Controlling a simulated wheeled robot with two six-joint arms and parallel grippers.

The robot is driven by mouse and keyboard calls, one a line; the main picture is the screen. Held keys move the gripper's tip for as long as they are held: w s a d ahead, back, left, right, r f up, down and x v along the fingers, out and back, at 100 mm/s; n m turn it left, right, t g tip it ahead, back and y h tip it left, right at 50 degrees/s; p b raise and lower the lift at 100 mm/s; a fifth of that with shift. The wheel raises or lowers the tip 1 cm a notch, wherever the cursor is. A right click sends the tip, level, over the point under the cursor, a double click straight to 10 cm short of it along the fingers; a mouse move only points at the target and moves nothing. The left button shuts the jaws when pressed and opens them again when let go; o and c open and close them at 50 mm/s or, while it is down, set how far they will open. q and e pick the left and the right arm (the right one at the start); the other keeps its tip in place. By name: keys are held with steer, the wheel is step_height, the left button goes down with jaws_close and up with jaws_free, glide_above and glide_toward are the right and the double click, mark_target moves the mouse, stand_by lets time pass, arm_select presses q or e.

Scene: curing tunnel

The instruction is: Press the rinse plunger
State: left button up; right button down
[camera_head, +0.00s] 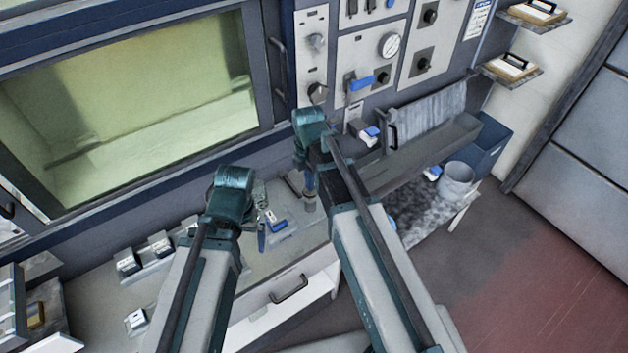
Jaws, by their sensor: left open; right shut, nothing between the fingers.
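I cannot tell for sure which part is the rinse plunger. A small white and blue block (368,134) sits on the panel just right of my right wrist, and a blue lever (362,83) is above it. My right gripper (309,201) hangs below its wrist in front of the panel's lower edge, shut with nothing in it, partly hidden by the arm. My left gripper (262,230) is open over the counter, beside a white and blue item (277,222), apart from the panel.
A large window (130,105) fills the upper left. The counter (265,262) holds several small white boxes at left. A grey trough (425,150), a bucket (457,180) and a blue bin (490,142) stand at right. The floor (520,250) at lower right is clear.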

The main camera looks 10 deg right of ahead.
arm_select(q)
step_height(320, 180, up, 11)
steer(key=p, duration=0.9)
steer(key=shift+d+p, duration=0.2)
steer(key=shift+p, duration=0.1)
arm_select(e)
step_height(320, 180, up, 11)
arm_select(q)
steer(key=shift+f, duration=0.1)
arm_select(e)
steer(key=shift+w+f, duration=0.1)
steer(key=shift+f, duration=0.05)
arm_select(q)
step_height(320, 180, up, 3)
steer(key=p, duration=0.2)
steer(key=shift+f+p, duration=0.2)
steer(key=shift+p, duration=0.1)
arm_select(e)
steer(key=r, duration=0.2)
steer(key=shift+d+r, duration=0.3)
steer(key=shift+r, duration=0.05)
arm_select(q)
steer(key=shift+f, duration=0.2)
arm_select(e)
steer(key=shift+f, duration=0.2)
